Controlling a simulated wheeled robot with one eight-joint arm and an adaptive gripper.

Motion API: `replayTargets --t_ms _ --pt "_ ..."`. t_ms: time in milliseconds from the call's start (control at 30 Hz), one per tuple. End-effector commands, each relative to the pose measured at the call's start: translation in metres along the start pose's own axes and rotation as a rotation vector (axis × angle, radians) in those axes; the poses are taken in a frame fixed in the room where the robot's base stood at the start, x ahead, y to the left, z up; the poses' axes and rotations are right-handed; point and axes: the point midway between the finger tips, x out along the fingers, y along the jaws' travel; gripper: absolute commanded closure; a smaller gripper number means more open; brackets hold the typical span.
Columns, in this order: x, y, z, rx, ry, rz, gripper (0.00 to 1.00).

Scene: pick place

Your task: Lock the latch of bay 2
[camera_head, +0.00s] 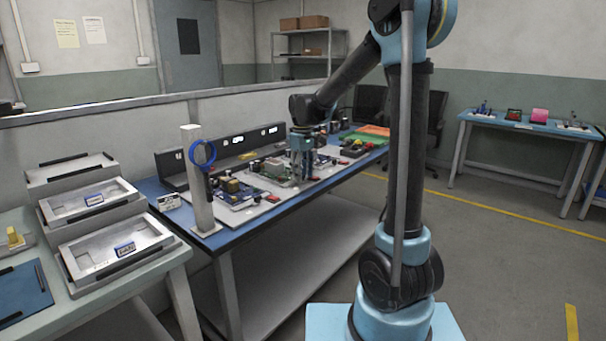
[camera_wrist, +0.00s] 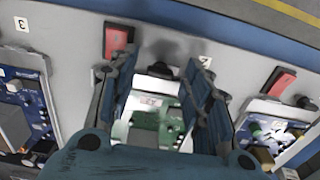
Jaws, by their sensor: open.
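My gripper (camera_wrist: 158,68) is open, its two blue fingers apart with nothing held between them. In the head view my gripper (camera_head: 302,150) is low over the boards on the blue bench. Beneath it in the wrist view is a bay with a green circuit board (camera_wrist: 155,122). A black knob (camera_wrist: 160,71) shows at its edge between the fingers. The label 2 (camera_wrist: 204,62) is partly hidden by the right finger. A red latch piece (camera_wrist: 117,37) lies just beyond the left fingertip. I cannot tell whether the finger touches it or whether the latch is locked.
A neighbouring bay labelled 3 (camera_wrist: 22,24) holds a blue board at the left. Another red piece (camera_wrist: 280,80) and board are at the right. A white post (camera_head: 197,185) with a blue ring stands on the bench. Grey trays (camera_head: 115,255) are on the left table.

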Motion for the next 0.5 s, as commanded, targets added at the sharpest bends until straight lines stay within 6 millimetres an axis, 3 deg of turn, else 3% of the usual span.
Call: replayTargets --t_ms 167,333,367,500 --pt "-0.0002 0.0000 0.0000 0.000 0.000 0.000 0.57" --pt "-0.0003 0.0000 0.0000 0.000 0.000 0.000 0.96" --pt "-0.0003 0.0001 0.0000 0.000 0.000 0.000 1.00" --pt "-0.0004 0.0000 0.0001 0.000 0.000 0.000 1.00"
